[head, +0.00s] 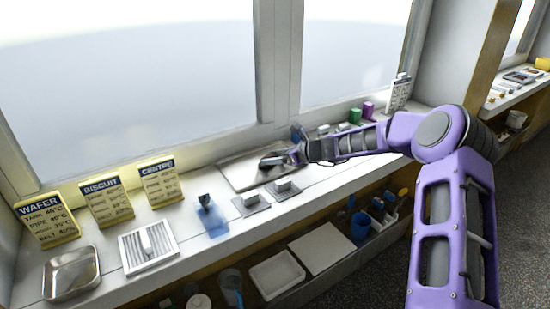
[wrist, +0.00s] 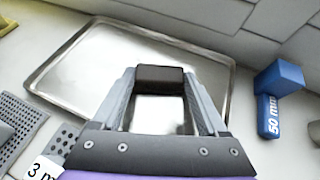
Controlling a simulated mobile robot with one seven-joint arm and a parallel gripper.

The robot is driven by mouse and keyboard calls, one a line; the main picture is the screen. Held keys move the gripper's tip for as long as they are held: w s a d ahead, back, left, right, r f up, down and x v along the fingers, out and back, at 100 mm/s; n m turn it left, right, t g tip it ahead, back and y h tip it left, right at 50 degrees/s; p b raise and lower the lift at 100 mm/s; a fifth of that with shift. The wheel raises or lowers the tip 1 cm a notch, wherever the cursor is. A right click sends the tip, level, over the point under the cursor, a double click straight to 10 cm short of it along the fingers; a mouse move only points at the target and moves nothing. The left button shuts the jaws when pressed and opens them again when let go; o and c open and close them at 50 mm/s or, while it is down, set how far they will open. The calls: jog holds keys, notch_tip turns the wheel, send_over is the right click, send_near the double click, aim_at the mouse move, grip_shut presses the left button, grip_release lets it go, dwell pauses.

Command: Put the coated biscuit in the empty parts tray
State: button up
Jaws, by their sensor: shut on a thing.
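My gripper (wrist: 160,82) is shut on a dark brown coated biscuit (wrist: 160,73), gripped between its two fingertips in the wrist view. Behind and below the biscuit lies a wide, shallow metal tray (wrist: 85,62) with a raised rim; its visible surface is bare. How far the biscuit is above it I cannot tell. In the head view my gripper (head: 285,158) is over this flat tray (head: 235,174) on the counter below the window. The biscuit is hard to tell from the dark fingers there. A smaller, empty metal tray (head: 71,288) lies at the counter's left end.
A blue block marked 50 mm (wrist: 283,77) stands right of the tray. Mesh plates with pale blocks (head: 282,185) lie in front of it. A white grille (head: 130,255), a blue patch (head: 215,221) and yellow signs (head: 107,203) are farther left. Shelves below hold a white tray (head: 277,275).

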jog(key=shift+f, duration=0.2)
jog(key=o, duration=0.9)
jog(key=shift+s+d+r, duration=0.1)
jog(key=shift+d+r, duration=0.1)
jog(key=shift+r, duration=0.15)
jog(key=p+v, duration=0.1)
jog(key=v, duration=1)
jog(key=shift+s+d+r, duration=0.1)
jog(key=shift+s+d, duration=0.1)
